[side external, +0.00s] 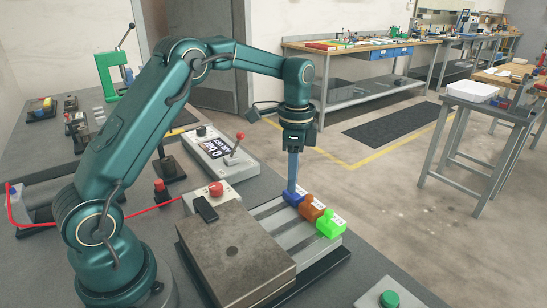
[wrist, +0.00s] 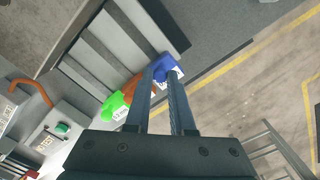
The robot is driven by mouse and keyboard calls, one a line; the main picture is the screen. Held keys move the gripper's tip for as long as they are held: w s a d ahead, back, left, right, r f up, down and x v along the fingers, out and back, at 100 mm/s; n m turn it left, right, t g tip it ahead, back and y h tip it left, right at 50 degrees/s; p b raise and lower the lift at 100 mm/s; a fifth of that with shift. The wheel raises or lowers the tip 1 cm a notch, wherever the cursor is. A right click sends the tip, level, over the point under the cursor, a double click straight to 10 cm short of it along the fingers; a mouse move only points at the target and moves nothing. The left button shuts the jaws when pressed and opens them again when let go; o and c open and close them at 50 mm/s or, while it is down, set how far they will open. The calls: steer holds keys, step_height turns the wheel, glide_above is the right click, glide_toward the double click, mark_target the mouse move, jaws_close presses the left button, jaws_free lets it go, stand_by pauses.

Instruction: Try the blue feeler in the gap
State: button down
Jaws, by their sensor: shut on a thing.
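The blue feeler (side external: 292,198) sits at the far end of a row on a dark rack, and its blue handle also shows in the wrist view (wrist: 165,65). My gripper (side external: 292,188) points straight down, its long fingers shut on the blue handle. In the wrist view my fingertips (wrist: 164,74) cover part of the handle. An orange feeler (side external: 311,208) and a green feeler (side external: 329,225) stand beside it with white labels. Grey strips run from the handles toward a thick metal block (side external: 235,250). I cannot make out the gap.
A control box with a red button (side external: 216,189) stands behind the block. A panel with a display and a red-knobbed lever (side external: 235,150) is further back. A green button box (side external: 389,300) is at the front. The bench edge lies just right of the rack.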

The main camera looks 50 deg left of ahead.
steer(key=shift+w, duration=0.3)
steer(key=c, duration=0.8)
jaws_free()
steer(key=shift+s, duration=0.1)
steer(key=shift+o, duration=0.2)
steer(key=shift+r, duration=2.6)
steer(key=shift+r, duration=0.1)
steer(key=s+d+r+n+t, duration=0.1)
steer(key=s+d+r+t, duration=0.35)
steer(key=s+r, duration=0.5)
steer(key=s+d+f+n+t, duration=0.1)
steer(key=s+d+f+n, duration=0.1)
steer(key=s+f+n, duration=0.5)
steer(key=s+n, duration=0.1)
steer(key=s, duration=0.2)
steer(key=shift+s, duration=0.2)
